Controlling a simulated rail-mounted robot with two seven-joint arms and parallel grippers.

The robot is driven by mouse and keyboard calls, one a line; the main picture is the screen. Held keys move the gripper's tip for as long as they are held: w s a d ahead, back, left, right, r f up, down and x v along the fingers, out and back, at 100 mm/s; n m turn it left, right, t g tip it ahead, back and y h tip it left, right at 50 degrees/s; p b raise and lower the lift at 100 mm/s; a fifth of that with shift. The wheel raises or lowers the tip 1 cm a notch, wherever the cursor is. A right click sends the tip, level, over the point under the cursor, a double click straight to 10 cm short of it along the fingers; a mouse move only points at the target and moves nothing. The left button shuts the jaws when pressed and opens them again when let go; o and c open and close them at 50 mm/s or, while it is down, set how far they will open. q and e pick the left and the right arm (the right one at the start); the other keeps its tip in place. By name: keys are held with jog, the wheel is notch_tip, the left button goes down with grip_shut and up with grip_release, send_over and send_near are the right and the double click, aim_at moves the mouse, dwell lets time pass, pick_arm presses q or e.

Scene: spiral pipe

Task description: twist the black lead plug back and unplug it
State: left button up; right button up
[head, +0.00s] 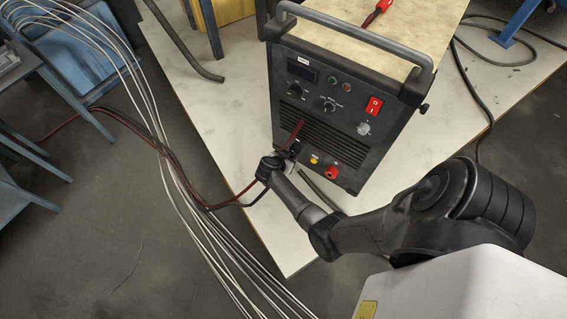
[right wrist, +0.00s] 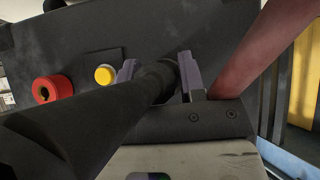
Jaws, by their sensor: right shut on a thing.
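The black lead plug (right wrist: 157,78) is at the lower part of the front of the welding machine (head: 335,115); how far it is seated cannot be seen. My right gripper (head: 290,153) is shut on it, with one finger on each side in the right wrist view (right wrist: 158,76). A thick black lead (right wrist: 75,125) runs from the plug to the lower left there. In the head view my gripper and wrist mostly hide the plug. My left gripper is not in view.
A red socket (head: 331,172) and a yellow knob (head: 314,160) sit close right of the gripper. A dark red lead (right wrist: 262,45) passes close by. The machine stands on a pale table (head: 225,100). Several pale cables (head: 170,165) hang at left.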

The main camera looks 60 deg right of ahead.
jog(key=shift+d+r+g+p, duration=0.1)
jog(key=shift+d+g+p, duration=0.1)
jog(key=shift+g+p, duration=0.2)
grip_shut()
jog(key=shift+n+g+p, duration=0.3)
jog(key=shift+n+g, duration=0.4)
jog(key=shift+g, duration=0.1)
jog(key=shift+n+g, duration=0.3)
jog(key=shift+g, duration=0.1)
jog(key=shift+d+n+g+b, duration=0.1)
jog(key=shift+n+g+b, duration=0.5)
jog(key=shift+g, duration=0.3)
jog(key=shift+n+g+b, duration=0.6)
jog(key=shift+g+b, duration=0.1)
jog(key=shift+g, duration=0.1)
jog(key=shift+s+n+g+b, duration=0.1)
jog(key=shift+n+g+b, duration=0.7)
jog(key=shift+b, duration=0.4)
jog(key=shift+n+g+h+b, duration=0.6)
jog(key=shift+n+g+b, duration=0.2)
jog(key=shift+g+b, duration=0.45)
jog(key=o, duration=0.9)
grip_release()
jog(key=shift+r, duration=0.2)
jog(key=shift+o, duration=0.8)
jog(key=shift+d, duration=0.1)
